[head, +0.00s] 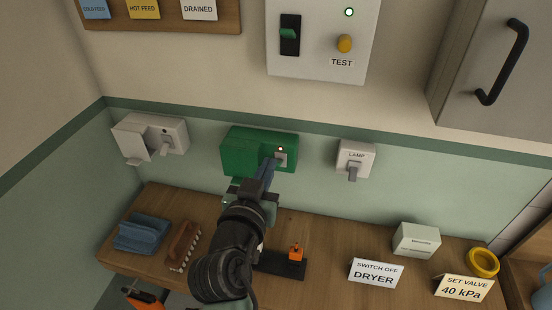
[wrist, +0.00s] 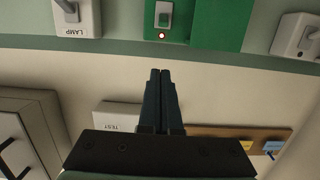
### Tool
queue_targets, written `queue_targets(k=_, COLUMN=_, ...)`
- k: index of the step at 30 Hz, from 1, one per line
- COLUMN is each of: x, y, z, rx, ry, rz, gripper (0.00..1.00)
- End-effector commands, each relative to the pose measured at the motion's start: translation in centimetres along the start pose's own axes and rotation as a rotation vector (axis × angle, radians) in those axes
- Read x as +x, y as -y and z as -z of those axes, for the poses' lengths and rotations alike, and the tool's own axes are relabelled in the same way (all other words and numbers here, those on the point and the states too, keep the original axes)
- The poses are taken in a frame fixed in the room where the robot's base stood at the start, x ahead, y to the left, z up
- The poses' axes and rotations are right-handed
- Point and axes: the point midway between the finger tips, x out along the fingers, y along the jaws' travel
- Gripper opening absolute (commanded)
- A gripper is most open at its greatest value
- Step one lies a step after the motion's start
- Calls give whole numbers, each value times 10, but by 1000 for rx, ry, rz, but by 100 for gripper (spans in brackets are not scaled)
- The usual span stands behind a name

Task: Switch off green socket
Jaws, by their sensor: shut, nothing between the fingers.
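The green socket (head: 240,148) is mounted on the wall above the bench. Its small grey switch (head: 283,160) is at its right end, with a lit indicator above it. My gripper (head: 271,165) is shut and empty, its fingertips in front of the socket's right part, close to the switch and partly covering it. In the wrist view, which looks upside down, the green socket (wrist: 215,22) is at the top with its switch (wrist: 163,14) and glowing light. The shut fingers of my gripper (wrist: 160,73) point toward it. I cannot tell whether they touch it.
A white socket (head: 170,134) is at the left and a LAMP switch (head: 356,158) at the right. A TEST panel (head: 318,50) hangs above. The bench (head: 325,240) holds a blue cloth, a brush, a "SWITCH OFF DRYER" card (head: 376,273), a box and a yellow ring.

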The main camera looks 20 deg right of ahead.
Motion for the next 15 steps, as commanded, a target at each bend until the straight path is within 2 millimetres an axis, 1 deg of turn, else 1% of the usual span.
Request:
queue_targets(k=5, x=21, y=-1, z=3, rx=1, ry=0, rz=-2, gripper=0)
queue_targets(k=15, x=75, y=-1, z=3, rx=1, ry=0, rz=-2, gripper=0)
